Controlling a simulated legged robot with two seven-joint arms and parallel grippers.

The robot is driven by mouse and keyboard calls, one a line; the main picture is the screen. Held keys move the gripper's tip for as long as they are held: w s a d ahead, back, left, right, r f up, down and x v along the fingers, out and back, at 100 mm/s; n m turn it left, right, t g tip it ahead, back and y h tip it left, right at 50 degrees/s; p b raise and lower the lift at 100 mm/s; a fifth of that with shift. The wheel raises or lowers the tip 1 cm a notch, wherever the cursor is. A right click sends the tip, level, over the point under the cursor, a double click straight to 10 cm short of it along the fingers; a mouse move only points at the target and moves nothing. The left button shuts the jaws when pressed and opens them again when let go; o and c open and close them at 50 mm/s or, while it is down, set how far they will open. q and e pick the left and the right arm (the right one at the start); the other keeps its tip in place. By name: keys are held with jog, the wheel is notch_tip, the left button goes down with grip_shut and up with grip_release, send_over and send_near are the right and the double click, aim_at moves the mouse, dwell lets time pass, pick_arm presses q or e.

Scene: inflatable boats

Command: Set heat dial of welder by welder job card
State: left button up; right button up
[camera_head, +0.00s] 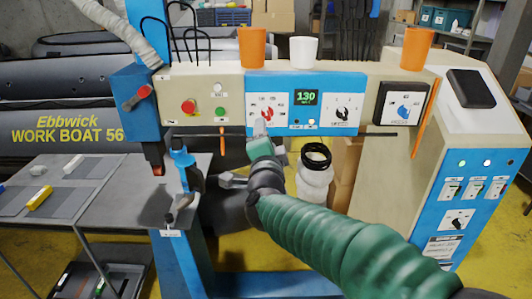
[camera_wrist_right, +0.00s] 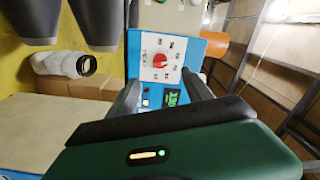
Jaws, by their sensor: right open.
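The welder's blue control panel (camera_head: 325,85) carries a green display (camera_head: 306,97) reading 130. I cannot make out a job card. My left gripper is out of view.
Left of the dials are a red button (camera_head: 188,106) and a green button (camera_head: 220,112). Orange and white cups (camera_head: 304,51) stand on top of the panel. A blue-white cabinet (camera_head: 470,170) stands at right, and a grey table (camera_head: 100,200) at left.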

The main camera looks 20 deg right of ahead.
jog(key=v, duration=0.5)
jog(key=shift+s+a+f, duration=0.1)
jog(key=shift+s, duration=0.25)
jog(key=s+a+f+n+g+y+p, duration=0.1)
jog(key=s+f+n+g+y, duration=0.2)
jog(key=f, duration=0.4)
jog(key=s+f+n+g+y+p, duration=0.1)
jog(key=s+f+n+g, duration=0.1)
jog(key=f+n, duration=0.45)
jog(key=s+a+f+n+g+y+p, duration=0.1)
jog(key=s+f+n+g+y, duration=0.15)
jog(key=f, duration=0.55)
jog(key=s+d+f+n+g, duration=0.2)
jog(key=s+f, duration=0.3)
jog(key=s, duration=0.3)
jog(key=s+d+f+n+g+h+p, duration=0.1)
jog(key=s+d+f+n+g, duration=0.2)
jog(key=s, duration=0.6)
notch_tip(320, 180, down, 4)
jog(key=shift+r+g, duration=0.15)
jog(key=shift+g, duration=1)
